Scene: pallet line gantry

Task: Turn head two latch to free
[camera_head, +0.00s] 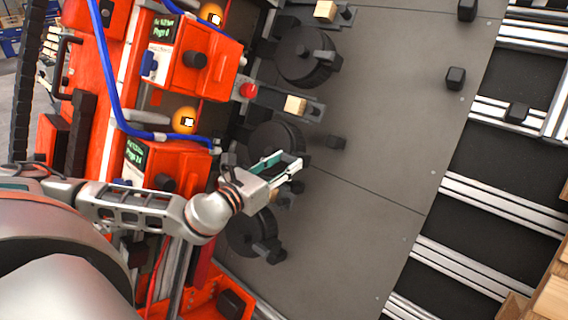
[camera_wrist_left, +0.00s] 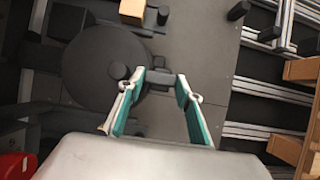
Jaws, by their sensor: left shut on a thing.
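Three dark round latch discs sit along the orange machine's side: an upper disc (camera_head: 300,60), a middle disc (camera_head: 268,136) and a lower disc (camera_head: 243,236). My left gripper (camera_head: 290,157) is at the middle disc, reaching over its right side. In the left wrist view, its teal-lined fingers (camera_wrist_left: 160,76) close around a dark block-shaped handle at the right edge of a large dark disc (camera_wrist_left: 95,72). The handle is partly hidden between the fingers. I cannot read a number that marks head two. My right gripper is in neither view.
Orange housings (camera_head: 203,68) with blue hoses (camera_head: 103,65) stand left of the discs. A red button (camera_head: 248,90) and a wooden block (camera_head: 295,104) sit just above the gripper. The grey plate (camera_head: 385,120) to the right is mostly clear, with small black posts. Aluminium rails (camera_head: 480,200) lie beyond.

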